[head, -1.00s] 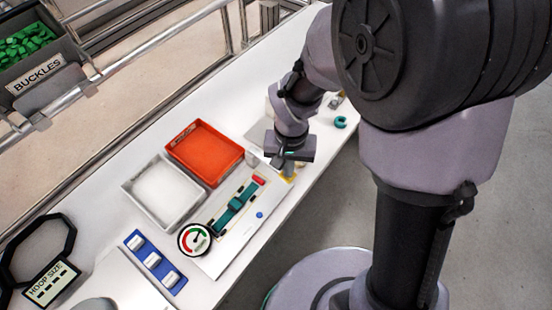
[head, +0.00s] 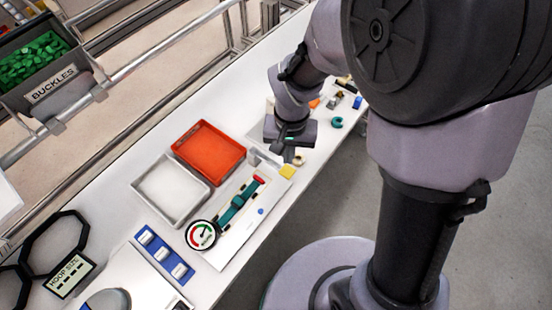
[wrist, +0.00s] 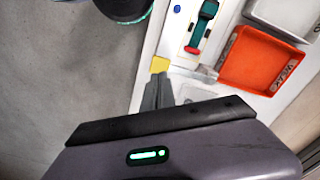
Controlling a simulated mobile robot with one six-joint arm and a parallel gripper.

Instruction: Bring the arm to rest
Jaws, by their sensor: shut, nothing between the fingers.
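My gripper (head: 288,156) hangs above the far part of the white bench in the head view, with nothing in it. In the wrist view its two dark fingers (wrist: 158,92) are together, just short of a small yellow piece (wrist: 160,64) in the picture. The yellow piece also shows in the head view (head: 287,172), just below the gripper in the picture. I cannot tell the exact height of the fingers above the bench.
An orange tray (head: 209,129) and a white tray (head: 148,190) stand on the bench. A teal strap (head: 232,210) lies near a round gauge (head: 202,235). Small parts, including a teal ring (head: 336,122), lie beyond the gripper. A buckles bin (head: 40,75) is upper left.

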